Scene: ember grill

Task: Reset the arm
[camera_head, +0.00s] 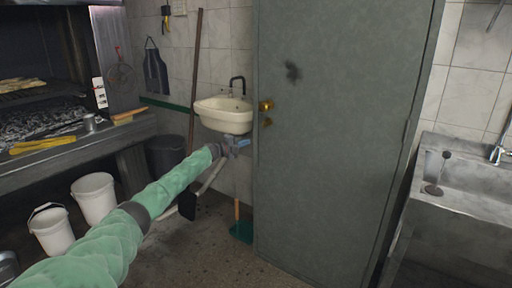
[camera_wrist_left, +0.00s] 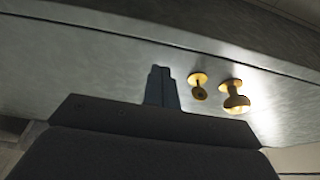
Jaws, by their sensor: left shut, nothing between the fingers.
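My left arm, in a green sleeve, reaches from the lower left of the head view toward the middle. Its gripper (camera_head: 240,144) is shut and empty, just below the white wall sink and left of the grey door (camera_head: 335,130). In the left wrist view the gripper fingers (camera_wrist_left: 161,86) are together in front of the door's surface. A brass knob (camera_wrist_left: 235,97) and a smaller brass fitting (camera_wrist_left: 198,86) are right of the fingers, apart from them in the picture. The knob also shows in the head view (camera_head: 266,105). My right gripper is not in view.
The white sink (camera_head: 223,114) hangs on the tiled wall close above the gripper. A grill (camera_head: 45,115) stands at the left, with white buckets (camera_head: 94,197) on the floor. A metal sink unit (camera_head: 470,205) is at the right. Open floor lies before the door.

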